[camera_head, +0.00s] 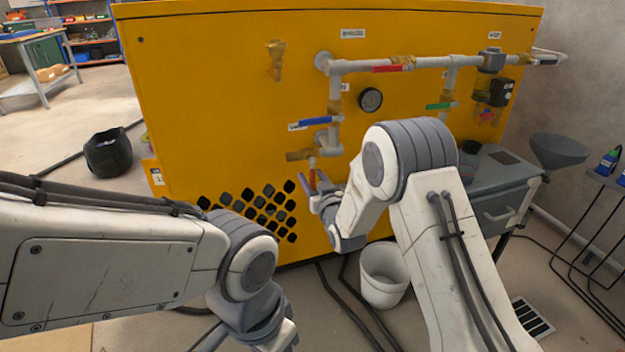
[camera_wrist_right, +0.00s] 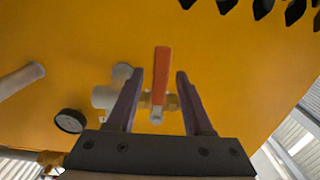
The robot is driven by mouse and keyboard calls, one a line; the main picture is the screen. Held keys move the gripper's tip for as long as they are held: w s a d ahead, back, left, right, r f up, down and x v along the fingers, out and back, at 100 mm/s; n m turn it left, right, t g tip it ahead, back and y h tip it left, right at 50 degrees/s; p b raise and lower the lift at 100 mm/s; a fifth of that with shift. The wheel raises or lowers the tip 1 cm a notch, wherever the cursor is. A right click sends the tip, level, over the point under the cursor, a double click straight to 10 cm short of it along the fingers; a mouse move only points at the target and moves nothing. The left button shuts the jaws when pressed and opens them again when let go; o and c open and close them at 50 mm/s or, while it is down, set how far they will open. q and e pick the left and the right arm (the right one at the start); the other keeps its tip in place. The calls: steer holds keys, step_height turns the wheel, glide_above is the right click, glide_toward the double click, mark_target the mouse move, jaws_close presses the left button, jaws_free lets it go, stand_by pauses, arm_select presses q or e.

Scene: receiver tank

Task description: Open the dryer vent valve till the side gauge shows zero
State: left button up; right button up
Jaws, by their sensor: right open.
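A small valve with a red handle (camera_head: 312,176) hangs low on the yellow cabinet's pipework, its handle pointing down. My right gripper (camera_head: 318,192) is at this handle. In the right wrist view, the red handle (camera_wrist_right: 161,72) stands between the two fingers of the open right gripper (camera_wrist_right: 159,80), with a gap on either side. A round black-rimmed gauge (camera_head: 370,99) is on the cabinet front; a gauge also shows in the right wrist view (camera_wrist_right: 70,121). Its reading is too small to tell. My left arm's end is cut off at the bottom edge, its fingers hidden.
Other pipe valves have a blue handle (camera_head: 315,122), a red handle (camera_head: 387,69) and a green handle (camera_head: 440,106). A white bucket (camera_head: 384,280) stands on the floor below. A grey cart (camera_head: 500,190) with a funnel (camera_head: 557,150) beside it is at the right. Cables cross the floor.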

jaws_close()
stand_by(1.4)
